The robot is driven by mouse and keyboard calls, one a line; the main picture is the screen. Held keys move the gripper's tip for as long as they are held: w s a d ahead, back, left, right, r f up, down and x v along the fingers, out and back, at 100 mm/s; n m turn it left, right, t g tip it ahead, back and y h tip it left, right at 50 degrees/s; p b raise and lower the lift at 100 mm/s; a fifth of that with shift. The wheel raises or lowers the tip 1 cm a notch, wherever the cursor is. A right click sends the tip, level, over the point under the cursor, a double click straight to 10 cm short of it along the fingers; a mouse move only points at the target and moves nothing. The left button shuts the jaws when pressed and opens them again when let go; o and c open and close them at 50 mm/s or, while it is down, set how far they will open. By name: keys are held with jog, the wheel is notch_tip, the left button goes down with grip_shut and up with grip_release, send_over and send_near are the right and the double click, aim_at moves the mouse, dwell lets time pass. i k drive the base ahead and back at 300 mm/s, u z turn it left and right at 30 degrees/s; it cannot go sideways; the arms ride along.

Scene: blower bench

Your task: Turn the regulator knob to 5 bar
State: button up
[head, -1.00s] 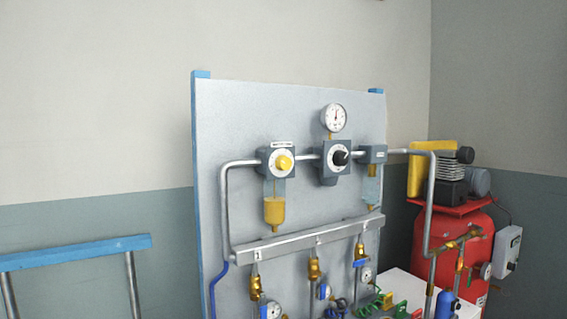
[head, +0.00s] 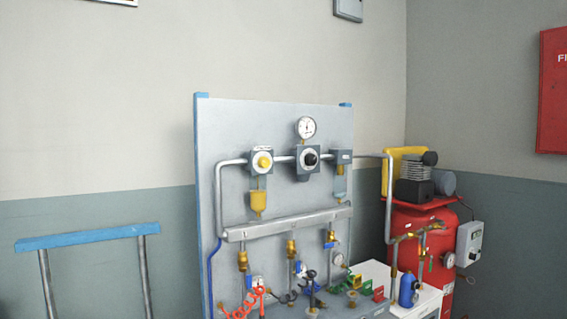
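The black regulator knob (head: 311,159) sits on a grey square body in the pipe line on the upright grey panel (head: 208,180). A round white pressure gauge (head: 306,127) stands just above it; its reading is too small to tell. A yellow knob (head: 264,162) with a white dial is to the left on the same pipe, with a yellow bowl (head: 258,204) below it. My gripper is not in view.
A red compressor tank (head: 416,226) with a yellow guard stands right of the panel. A white cabinet (head: 425,297) is at lower right. A blue-topped rail (head: 85,236) stands at left. Coiled red hose (head: 245,301) and fittings crowd the panel's foot.

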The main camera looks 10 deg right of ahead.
aim_at(310, 159)
jog(key=i, duration=1)
jog(key=z, duration=0.05)
